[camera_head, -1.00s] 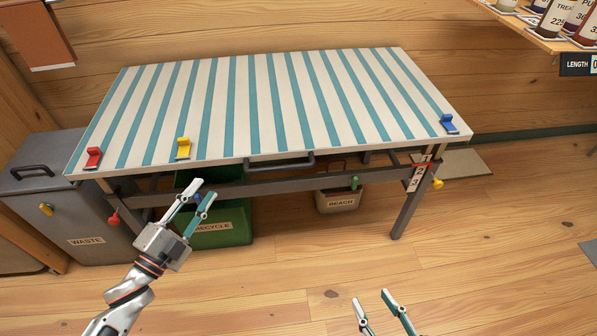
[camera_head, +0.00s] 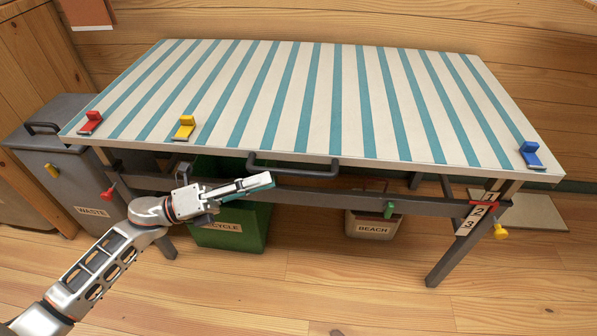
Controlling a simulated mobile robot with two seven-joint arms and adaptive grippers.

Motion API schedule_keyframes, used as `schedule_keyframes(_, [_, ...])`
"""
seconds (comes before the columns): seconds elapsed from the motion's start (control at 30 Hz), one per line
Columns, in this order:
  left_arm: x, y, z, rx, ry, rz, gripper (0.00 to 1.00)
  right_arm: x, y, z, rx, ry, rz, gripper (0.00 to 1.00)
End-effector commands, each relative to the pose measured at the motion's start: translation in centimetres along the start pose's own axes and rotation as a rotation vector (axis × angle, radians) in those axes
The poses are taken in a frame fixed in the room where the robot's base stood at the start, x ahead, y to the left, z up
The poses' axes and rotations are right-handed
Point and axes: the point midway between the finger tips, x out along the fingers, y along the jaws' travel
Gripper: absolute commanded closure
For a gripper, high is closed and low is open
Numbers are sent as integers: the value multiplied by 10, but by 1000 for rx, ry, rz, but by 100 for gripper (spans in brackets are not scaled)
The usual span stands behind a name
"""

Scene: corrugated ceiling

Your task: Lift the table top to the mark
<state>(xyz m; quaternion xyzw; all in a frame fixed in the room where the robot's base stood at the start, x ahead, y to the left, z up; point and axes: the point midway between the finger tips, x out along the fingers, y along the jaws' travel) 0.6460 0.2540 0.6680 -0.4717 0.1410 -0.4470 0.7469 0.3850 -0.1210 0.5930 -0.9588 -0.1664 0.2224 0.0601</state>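The table top (camera_head: 309,101) has teal and white stripes and stands on a dark grey frame. A dark handle (camera_head: 293,168) sits on its front edge. On the right leg, a label strip (camera_head: 473,214) shows 1, 2 and 3, with a red mark (camera_head: 484,205) between 1 and 2. My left gripper (camera_head: 262,182) is in front of the table's front edge, just left of and below the handle, pointing right. Its fingers overlap from this side, so their opening is hidden. It appears apart from the handle. My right gripper is out of view.
Red (camera_head: 90,123), yellow (camera_head: 184,128) and blue (camera_head: 530,154) clips sit on the table top. A grey waste bin (camera_head: 60,172) stands at left. A green recycle bin (camera_head: 232,234) and a beach bin (camera_head: 373,226) are below. A yellow knob (camera_head: 500,232) is on the right leg.

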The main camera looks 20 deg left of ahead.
Motion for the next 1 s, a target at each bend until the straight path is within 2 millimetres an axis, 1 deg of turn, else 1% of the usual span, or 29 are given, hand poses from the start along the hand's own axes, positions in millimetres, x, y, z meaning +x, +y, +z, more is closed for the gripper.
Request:
schedule_keyframes(0.2, [35, -2, 1, 1, -2, -4, 72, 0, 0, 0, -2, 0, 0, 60])
schedule_keyframes(0.4, [60, -1, 0, -2, -2, -3, 72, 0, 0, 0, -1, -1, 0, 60])
schedule_keyframes(0.57, [68, -1, 0, -2, -1, -1, 72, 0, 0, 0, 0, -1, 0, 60])
schedule_keyframes(0.8, [69, 0, 0, -3, -1, -1, 72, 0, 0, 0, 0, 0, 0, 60])
schedule_keyframes(0.83, [69, 0, 0, -3, -1, -1, 75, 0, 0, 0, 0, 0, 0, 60])
schedule_keyframes(0.87, [69, 0, 0, -3, -1, -1, 83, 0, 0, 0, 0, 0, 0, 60])
schedule_keyframes(0.9, [69, 0, 0, -3, -1, -1, 93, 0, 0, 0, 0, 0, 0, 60])
schedule_keyframes(0.93, [69, -1, 0, -3, -1, -1, 100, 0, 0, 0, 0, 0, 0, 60])
schedule_keyframes(1.0, [69, -1, 0, -3, -1, -1, 100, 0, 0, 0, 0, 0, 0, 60])
